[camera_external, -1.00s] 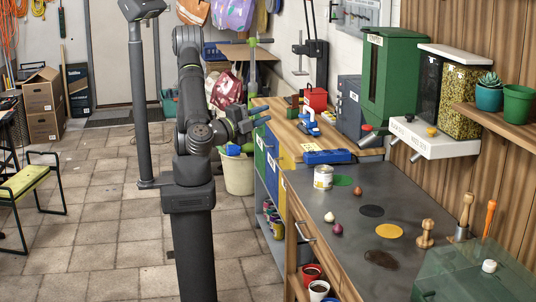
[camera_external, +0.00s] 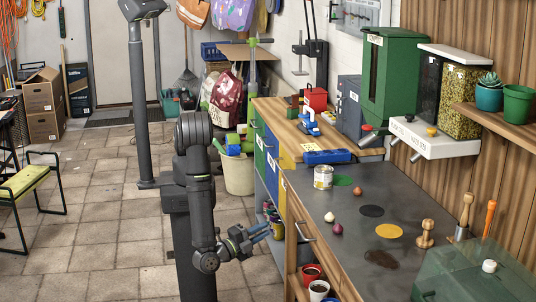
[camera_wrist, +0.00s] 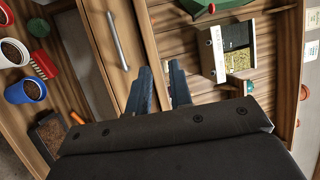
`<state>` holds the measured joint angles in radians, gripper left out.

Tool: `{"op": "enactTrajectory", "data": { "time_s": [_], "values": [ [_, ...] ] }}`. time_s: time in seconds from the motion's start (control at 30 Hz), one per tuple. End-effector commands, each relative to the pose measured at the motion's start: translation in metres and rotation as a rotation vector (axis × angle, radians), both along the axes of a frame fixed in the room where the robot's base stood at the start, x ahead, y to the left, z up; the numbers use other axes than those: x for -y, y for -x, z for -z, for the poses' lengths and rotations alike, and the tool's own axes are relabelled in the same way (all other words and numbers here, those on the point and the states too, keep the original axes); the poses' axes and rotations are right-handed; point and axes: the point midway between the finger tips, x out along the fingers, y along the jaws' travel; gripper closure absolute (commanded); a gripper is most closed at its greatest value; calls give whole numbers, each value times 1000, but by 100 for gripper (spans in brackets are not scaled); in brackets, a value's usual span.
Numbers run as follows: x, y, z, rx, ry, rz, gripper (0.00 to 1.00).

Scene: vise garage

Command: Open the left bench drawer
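A wooden drawer front (camera_external: 319,256) with a metal bar handle (camera_external: 306,231) is on the near, grey-topped bench. It looks shut. In the wrist view the silver handle (camera_wrist: 117,40) runs along the drawer front (camera_wrist: 140,40), up and left of my fingers. My gripper (camera_external: 267,231) is left of the handle in the external view, at about its height, with a gap between them. The wrist view shows my gripper's two fingers (camera_wrist: 160,72) apart with nothing between them. Only one handle on this bench is clear, so I cannot tell whether it is the left drawer's.
Below the drawer, an open shelf holds a red pot (camera_external: 312,272) and a white pot (camera_external: 318,289). A can (camera_external: 323,177) and small vegetables (camera_external: 337,229) sit on the bench top. The far bench (camera_external: 290,125) has coloured fronts.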

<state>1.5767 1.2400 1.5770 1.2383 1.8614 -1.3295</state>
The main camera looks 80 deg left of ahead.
Motion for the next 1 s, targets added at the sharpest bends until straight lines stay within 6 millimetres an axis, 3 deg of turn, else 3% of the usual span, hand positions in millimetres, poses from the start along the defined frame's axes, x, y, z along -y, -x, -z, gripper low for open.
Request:
{"op": "enactTrajectory", "data": {
  "time_s": [0.03, 0.1, 0.2, 0.33, 0.57, 1.0],
  "values": [
    [-1, 0, 21, -1, -6, 0, 80],
    [-1, 0, 44, -1, -5, -1, 80],
    [-1, 0, 68, -1, -3, -1, 80],
    [0, 0, 86, -1, 1, -1, 80],
    [-5, -13, 89, 0, 1, -3, 80],
    [-39, -92, 74, -1, 0, -5, 80]
  ]
}}
